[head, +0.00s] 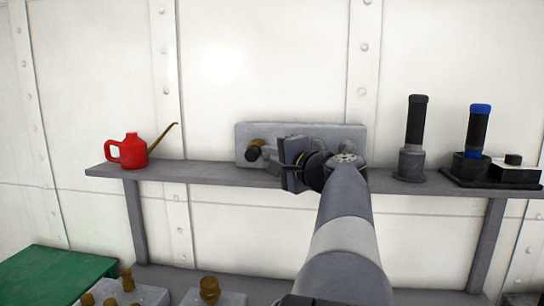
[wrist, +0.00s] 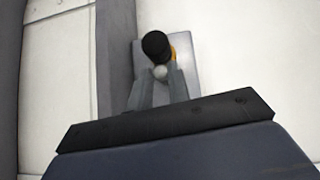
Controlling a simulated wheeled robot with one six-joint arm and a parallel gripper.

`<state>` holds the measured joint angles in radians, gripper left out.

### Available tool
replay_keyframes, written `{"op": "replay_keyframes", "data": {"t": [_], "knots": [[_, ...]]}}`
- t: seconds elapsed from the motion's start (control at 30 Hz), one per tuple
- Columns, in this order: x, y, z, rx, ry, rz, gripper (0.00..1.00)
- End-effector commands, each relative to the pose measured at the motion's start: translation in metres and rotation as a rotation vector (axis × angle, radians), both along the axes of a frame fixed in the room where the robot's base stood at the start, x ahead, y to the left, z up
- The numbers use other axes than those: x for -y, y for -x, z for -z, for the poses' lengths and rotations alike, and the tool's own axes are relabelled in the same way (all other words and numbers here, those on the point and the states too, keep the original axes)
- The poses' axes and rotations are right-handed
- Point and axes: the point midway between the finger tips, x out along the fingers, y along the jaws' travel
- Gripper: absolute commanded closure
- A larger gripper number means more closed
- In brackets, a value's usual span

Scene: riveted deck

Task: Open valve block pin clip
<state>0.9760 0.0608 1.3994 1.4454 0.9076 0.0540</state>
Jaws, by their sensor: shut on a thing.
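The valve block (head: 345,132) is a grey plate standing on the shelf against the wall, and it also shows in the wrist view (wrist: 203,58). A brass fitting with a black end (head: 253,152) sticks out at its left. In the wrist view the black end (wrist: 157,44) is just beyond my fingertips. My gripper (head: 271,166) is in front of the block's left half and hides part of it. In the wrist view my gripper (wrist: 160,78) is shut on a small pale round knob (wrist: 160,72), apparently the pin clip. The rest of the clip is hidden.
A red oil can (head: 131,151) stands left on the shelf (head: 210,172). A black-handled tool (head: 416,130) and a blue-topped one (head: 479,125) stand right. Brass parts (head: 209,288) and a green surface (head: 50,275) are below. The shelf between can and block is clear.

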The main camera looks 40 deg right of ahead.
Motion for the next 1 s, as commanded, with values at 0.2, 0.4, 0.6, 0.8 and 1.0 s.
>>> {"op": "replay_keyframes", "data": {"t": [0.2, 0.4, 0.6, 0.8, 1.0], "knots": [[-0.0008, -0.0004, -0.0088, -0.135, 0.116, -0.003, 1.00], [-0.0008, -0.0005, -0.0083, -0.239, 0.204, -0.002, 1.00], [-0.0005, -0.0002, -0.0060, -0.271, 0.232, -0.001, 1.00], [-0.0005, -0.0002, -0.0056, -0.270, 0.232, -0.001, 1.00], [-0.0004, -0.0001, -0.0054, -0.270, 0.231, -0.001, 0.69]]}}
